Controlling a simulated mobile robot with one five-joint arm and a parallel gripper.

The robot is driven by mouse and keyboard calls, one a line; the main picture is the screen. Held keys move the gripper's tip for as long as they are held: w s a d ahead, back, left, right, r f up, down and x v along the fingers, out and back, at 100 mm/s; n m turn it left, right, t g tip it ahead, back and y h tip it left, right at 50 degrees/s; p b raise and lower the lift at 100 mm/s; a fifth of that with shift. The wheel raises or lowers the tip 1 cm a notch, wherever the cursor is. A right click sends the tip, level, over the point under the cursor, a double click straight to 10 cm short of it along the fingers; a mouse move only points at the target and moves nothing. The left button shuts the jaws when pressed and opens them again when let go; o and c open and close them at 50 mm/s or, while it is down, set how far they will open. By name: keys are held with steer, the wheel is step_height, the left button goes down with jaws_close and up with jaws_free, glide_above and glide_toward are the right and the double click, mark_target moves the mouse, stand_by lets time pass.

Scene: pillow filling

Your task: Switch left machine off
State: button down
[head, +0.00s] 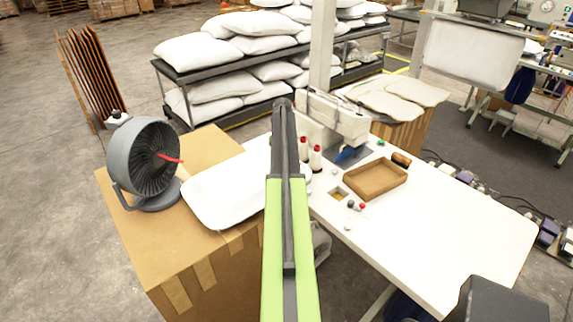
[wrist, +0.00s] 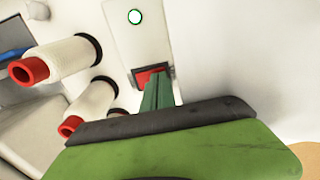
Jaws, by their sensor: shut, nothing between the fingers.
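A white sewing machine (head: 340,117) stands on a white table, partly hidden behind my arm in the head view. My gripper is hidden in the head view.
White thread cones with red tops (wrist: 65,58) stand close left of my gripper. A grey fan (head: 147,160) and a white pillow (head: 225,188) sit on a cardboard box (head: 150,255). A brown tray (head: 376,190) lies on the white table (head: 450,240), whose right part is clear.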

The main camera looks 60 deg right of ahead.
steer(key=shift+f, duration=0.2)
steer(key=shift+r, duration=0.1)
step_height(320, 180, up, 7)
steer(key=p, duration=0.6)
steer(key=shift+p, duration=0.4)
